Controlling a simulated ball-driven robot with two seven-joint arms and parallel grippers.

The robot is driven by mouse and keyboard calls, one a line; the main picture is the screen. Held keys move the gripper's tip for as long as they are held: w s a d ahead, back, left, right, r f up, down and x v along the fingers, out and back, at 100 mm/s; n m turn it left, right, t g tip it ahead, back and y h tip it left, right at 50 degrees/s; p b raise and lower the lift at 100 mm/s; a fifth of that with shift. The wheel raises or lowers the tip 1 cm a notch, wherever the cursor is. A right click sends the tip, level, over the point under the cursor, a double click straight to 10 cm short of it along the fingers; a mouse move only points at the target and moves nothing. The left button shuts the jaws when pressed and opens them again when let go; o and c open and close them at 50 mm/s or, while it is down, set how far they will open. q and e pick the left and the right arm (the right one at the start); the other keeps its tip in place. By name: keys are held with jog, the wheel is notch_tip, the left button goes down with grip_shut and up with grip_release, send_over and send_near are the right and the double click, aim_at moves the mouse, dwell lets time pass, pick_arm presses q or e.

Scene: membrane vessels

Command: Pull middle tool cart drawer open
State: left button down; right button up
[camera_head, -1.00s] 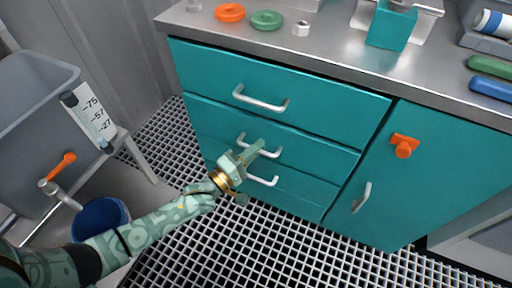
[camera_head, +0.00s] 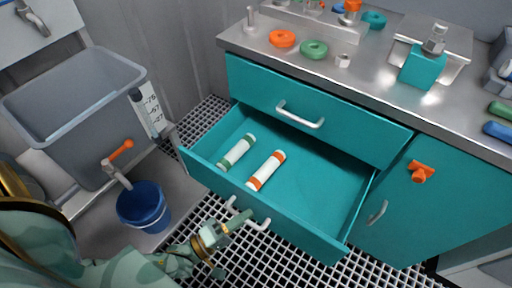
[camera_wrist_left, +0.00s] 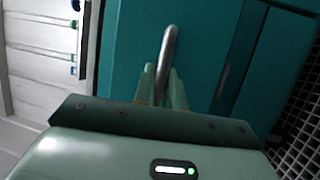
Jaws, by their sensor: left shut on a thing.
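The teal tool cart's middle drawer (camera_head: 320,185) stands well open in the head view. Two white cylinders lie inside it, one with green ends (camera_head: 236,151) and one with orange ends (camera_head: 266,170). My left gripper (camera_head: 240,220) is at the drawer's front, shut on its pale handle (camera_head: 262,222). In the left wrist view the handle (camera_wrist_left: 169,45) runs between the two fingers (camera_wrist_left: 161,85). The top drawer (camera_head: 310,118) above is closed. The bottom drawer is hidden behind the open one. My right gripper is not in view.
A grey basin (camera_head: 75,115) with an orange-handled tap stands at the left, a blue bucket (camera_head: 143,205) below it. The cart's top (camera_head: 375,85) carries orange and green rings and a teal block. Grating floor (camera_head: 205,120) shows around the cart.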

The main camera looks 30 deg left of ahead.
pick_arm(q)
jog(key=shift+s+a+p, duration=0.1)
jog(key=shift+s+p, duration=0.2)
jog(key=shift+s, duration=2.65)
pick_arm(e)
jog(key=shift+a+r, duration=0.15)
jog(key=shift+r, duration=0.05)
pick_arm(q)
jog(key=c, duration=1.7)
grip_release()
jog(key=shift+c, duration=0.2)
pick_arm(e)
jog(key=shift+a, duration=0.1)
pick_arm(q)
jog(key=v, duration=1.6)
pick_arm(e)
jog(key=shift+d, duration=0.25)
